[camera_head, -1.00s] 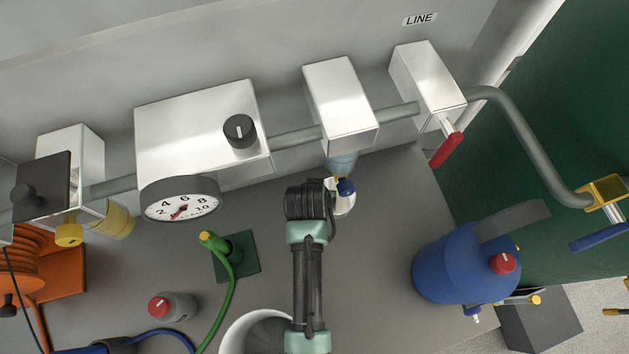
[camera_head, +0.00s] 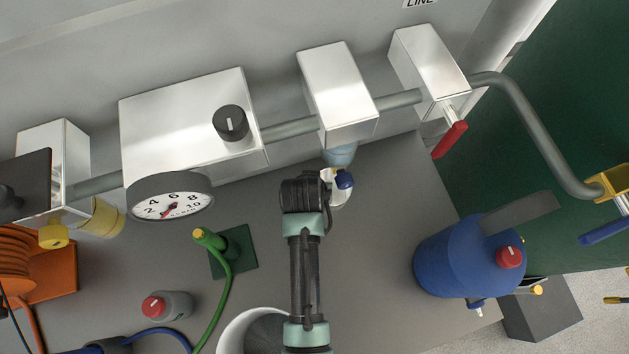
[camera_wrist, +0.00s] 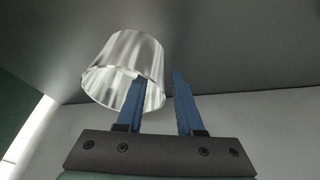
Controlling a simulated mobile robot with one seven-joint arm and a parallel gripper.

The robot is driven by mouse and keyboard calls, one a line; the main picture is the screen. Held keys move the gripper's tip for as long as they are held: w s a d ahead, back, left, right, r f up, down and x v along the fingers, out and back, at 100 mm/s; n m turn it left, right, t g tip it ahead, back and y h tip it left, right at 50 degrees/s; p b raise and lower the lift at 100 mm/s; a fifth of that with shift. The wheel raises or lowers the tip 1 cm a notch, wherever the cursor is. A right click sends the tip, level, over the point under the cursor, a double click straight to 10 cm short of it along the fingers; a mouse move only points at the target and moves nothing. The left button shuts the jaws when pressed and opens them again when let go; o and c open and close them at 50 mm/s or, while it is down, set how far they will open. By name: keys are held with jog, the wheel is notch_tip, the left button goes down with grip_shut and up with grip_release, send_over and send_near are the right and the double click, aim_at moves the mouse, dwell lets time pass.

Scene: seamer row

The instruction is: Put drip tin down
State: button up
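The drip tin, a shiny metal cup (camera_wrist: 128,55), shows in the wrist view with its wide rim toward my gripper (camera_wrist: 156,76). My two blue fingers stand apart. The left finger overlaps the tin's mouth, and the right finger is outside it, to the right. The near tin wall lies between them with a visible gap, so it does not look clamped. I cannot tell whether the tin's base touches the grey bench.
A metal box (camera_head: 338,95) and pipework hang above my wrist. The dial gauge (camera_head: 172,196), green hose stand (camera_head: 235,250) and red-knobbed grey pot (camera_head: 167,305) are left. A white round container (camera_head: 240,330) is near my arm. A blue tank (camera_head: 465,260) is right; bench between is clear.

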jog(key=d+v, duration=0.1)
jog(key=v, duration=1.1)
jog(key=shift+a+p, duration=0.35)
jog(key=shift+a, duration=0.1)
jog(key=shift+r, duration=0.1)
